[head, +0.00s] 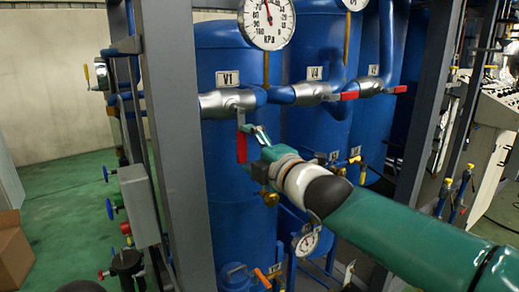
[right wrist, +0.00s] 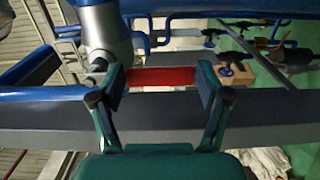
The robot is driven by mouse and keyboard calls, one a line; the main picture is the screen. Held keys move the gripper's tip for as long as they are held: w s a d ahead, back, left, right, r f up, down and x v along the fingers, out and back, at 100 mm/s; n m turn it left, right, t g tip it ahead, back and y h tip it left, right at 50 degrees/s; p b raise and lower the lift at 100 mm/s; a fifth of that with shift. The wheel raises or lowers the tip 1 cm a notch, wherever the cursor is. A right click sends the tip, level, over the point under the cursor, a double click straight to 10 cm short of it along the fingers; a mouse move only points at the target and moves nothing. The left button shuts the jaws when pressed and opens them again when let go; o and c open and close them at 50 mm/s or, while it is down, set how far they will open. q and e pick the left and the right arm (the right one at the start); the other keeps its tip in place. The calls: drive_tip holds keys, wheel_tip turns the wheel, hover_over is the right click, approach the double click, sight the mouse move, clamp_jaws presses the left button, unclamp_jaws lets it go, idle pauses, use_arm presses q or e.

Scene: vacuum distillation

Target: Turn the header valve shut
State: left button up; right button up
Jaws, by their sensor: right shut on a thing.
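The header valve at the tank marked V1 has a grey metal body (head: 222,102) on the blue header pipe. Its red lever (head: 241,147) hangs straight down, across the pipe's line. My right gripper (head: 252,133) reaches in from the lower right and is shut on this lever. In the right wrist view, the red lever (right wrist: 160,78) spans between the two finger pads of the gripper (right wrist: 160,88), with the valve body (right wrist: 105,35) behind at upper left. My left gripper is in neither view.
Two more valves along the header have red levers (head: 348,96) (head: 398,89) lying along the pipe. A pressure gauge (head: 266,20) is above. A grey steel post (head: 172,140) stands close left of the valve. Blue tanks (head: 228,185) stand behind. Green floor (head: 65,185) is open at left.

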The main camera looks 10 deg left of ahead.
drive_tip(key=shift+w, duration=0.1)
drive_tip(key=o, duration=1.4)
drive_tip(key=shift+o, duration=1.3)
drive_tip(key=shift+w+d+f, duration=0.1)
drive_tip(key=shift+w, duration=0.05)
drive_tip(key=v, duration=1.2)
